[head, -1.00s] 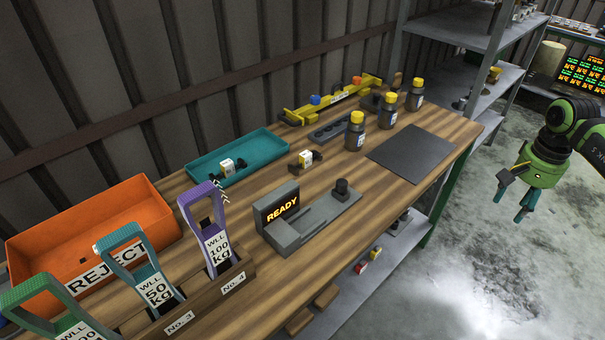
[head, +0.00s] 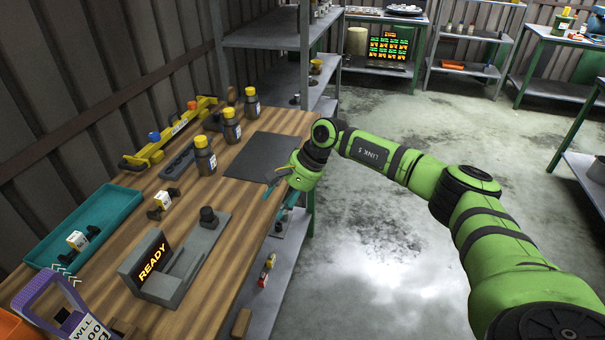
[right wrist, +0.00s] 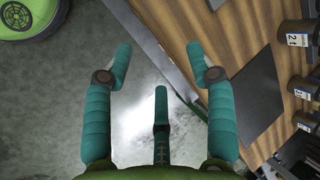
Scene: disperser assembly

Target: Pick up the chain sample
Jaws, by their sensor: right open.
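Two small white-tagged pieces with dark ends show in the head view: one tagged piece in the teal tray (head: 77,240) and another on the wooden table (head: 163,200). I cannot tell for sure which is the chain sample. My right gripper (head: 279,208) is at the table's right edge, beside the dark mat and well to the right of both pieces. In the right wrist view my right gripper (right wrist: 159,62) has its teal fingers spread, open and empty, above the floor next to the table edge. My left gripper is not in view.
The grey READY fixture (head: 155,268) stands at the front of the table. Yellow-capped bottles (head: 205,158), a yellow bar (head: 170,133) and a dark mat (head: 262,155) are farther back. A purple WLL tag (head: 62,300) stands front left. The floor at right is clear.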

